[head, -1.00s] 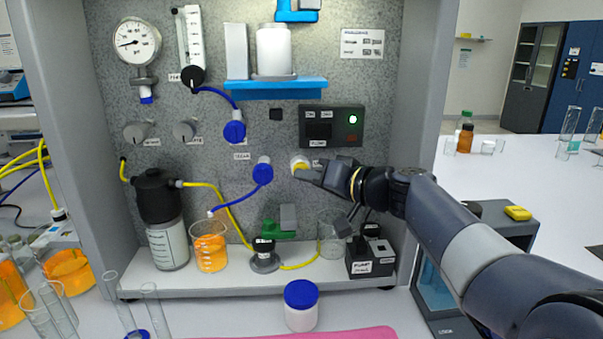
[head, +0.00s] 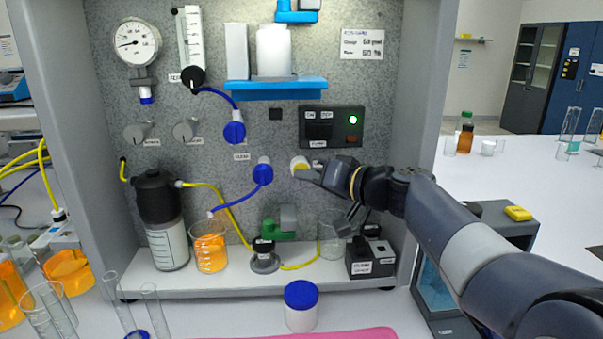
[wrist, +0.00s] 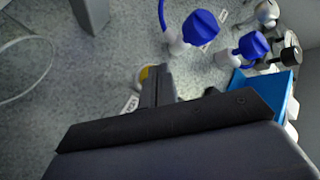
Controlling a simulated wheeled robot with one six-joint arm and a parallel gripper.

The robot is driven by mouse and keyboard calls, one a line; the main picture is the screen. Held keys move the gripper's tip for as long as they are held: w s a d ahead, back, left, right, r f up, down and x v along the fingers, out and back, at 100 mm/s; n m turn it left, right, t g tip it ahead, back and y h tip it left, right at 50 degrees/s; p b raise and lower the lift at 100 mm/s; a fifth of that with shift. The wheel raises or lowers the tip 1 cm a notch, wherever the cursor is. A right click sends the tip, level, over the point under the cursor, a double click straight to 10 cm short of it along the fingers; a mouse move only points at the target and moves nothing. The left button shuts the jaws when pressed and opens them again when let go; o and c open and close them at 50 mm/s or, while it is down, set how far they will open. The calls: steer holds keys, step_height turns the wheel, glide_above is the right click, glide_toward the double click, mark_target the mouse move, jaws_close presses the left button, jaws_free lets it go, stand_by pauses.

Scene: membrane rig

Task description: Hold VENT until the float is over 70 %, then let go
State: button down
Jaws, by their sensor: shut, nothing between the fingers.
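The yellow-ringed white button (head: 300,164) is on the grey speckled panel. My gripper (head: 312,173) is shut and empty, with its fingertips at the button. They seem to touch it, but I cannot tell how far it is pressed. In the wrist view the fingers (wrist: 157,86) cover most of the yellow button (wrist: 146,73). Its label (wrist: 130,104) is too small to read as VENT. A clear upright flow tube (head: 194,36) with a scale stands at the panel's top left. Its float and level are too small to make out.
Blue valve knobs (head: 263,174) sit just left of my gripper. A black switch box (head: 331,127) with a lit green lamp is above it. A blue shelf (head: 275,89) juts out higher up. A beaker (head: 331,236) and a black pump box (head: 371,258) stand below.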

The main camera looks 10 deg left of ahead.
steer(key=shift+s+f, duration=0.1)
steer(key=shift+s, duration=0.05)
stand_by(0.7)
steer(key=shift+s+d+b, duration=0.2)
steer(key=shift+s+b, duration=0.5)
steer(key=shift+s, duration=0.05)
steer(key=shift+s, duration=0.1)
steer(key=s+b, duration=0.1)
steer(key=s, duration=0.1)
steer(key=s+d+b, duration=0.1)
steer(key=s+b, duration=0.1)
steer(key=shift+s+d, duration=0.15)
steer(key=shift+s, duration=0.15)
